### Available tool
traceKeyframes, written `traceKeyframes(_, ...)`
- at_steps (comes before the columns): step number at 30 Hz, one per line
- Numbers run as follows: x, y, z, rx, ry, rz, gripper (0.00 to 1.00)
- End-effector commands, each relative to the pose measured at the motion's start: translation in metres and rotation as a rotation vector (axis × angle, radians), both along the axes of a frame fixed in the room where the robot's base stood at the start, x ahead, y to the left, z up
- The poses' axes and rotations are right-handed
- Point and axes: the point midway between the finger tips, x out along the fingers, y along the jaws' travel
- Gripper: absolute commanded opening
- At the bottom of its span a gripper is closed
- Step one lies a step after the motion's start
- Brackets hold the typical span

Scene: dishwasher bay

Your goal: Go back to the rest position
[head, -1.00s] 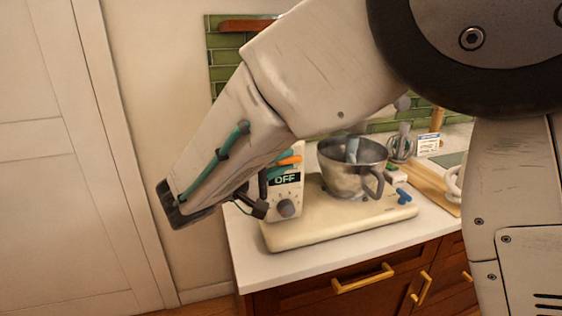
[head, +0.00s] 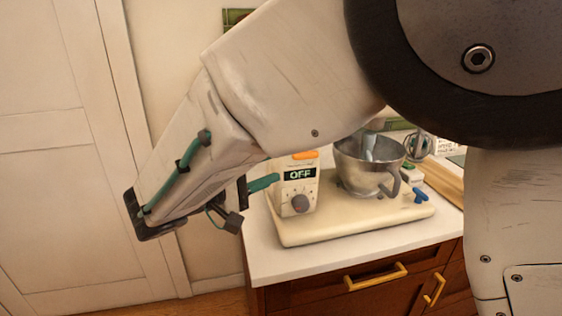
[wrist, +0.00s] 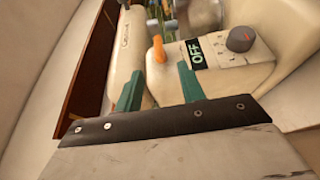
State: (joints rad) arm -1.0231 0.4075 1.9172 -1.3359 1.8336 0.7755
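My gripper (head: 264,183) shows in the head view left of the mixer's control face, with the arm reaching down from the upper right. In the wrist view its two teal fingers (wrist: 158,82) stand apart with nothing held between them. A cream stand mixer (head: 300,184) with an OFF display, a grey knob and an orange lever is on the counter. It also shows just beyond the fingers in the wrist view (wrist: 225,68). I cannot tell the exact gap between fingers and mixer.
The white counter (head: 290,266) has a metal bowl (head: 366,168) on the mixer's base and a whisk (head: 418,146) farther back. A brown drawer with a gold handle (head: 375,277) is below. A pale door (head: 60,170) stands left, with open space before it.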

Motion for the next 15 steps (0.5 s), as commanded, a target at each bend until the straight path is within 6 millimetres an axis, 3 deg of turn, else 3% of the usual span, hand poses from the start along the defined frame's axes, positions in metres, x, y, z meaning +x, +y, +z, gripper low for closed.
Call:
traceKeyframes(11,0.0,0.001,-0.001,-0.01,0.018,0.002,0.39)
traceKeyframes(15,-0.006,-0.005,-0.027,-0.024,0.189,-0.008,0.39)
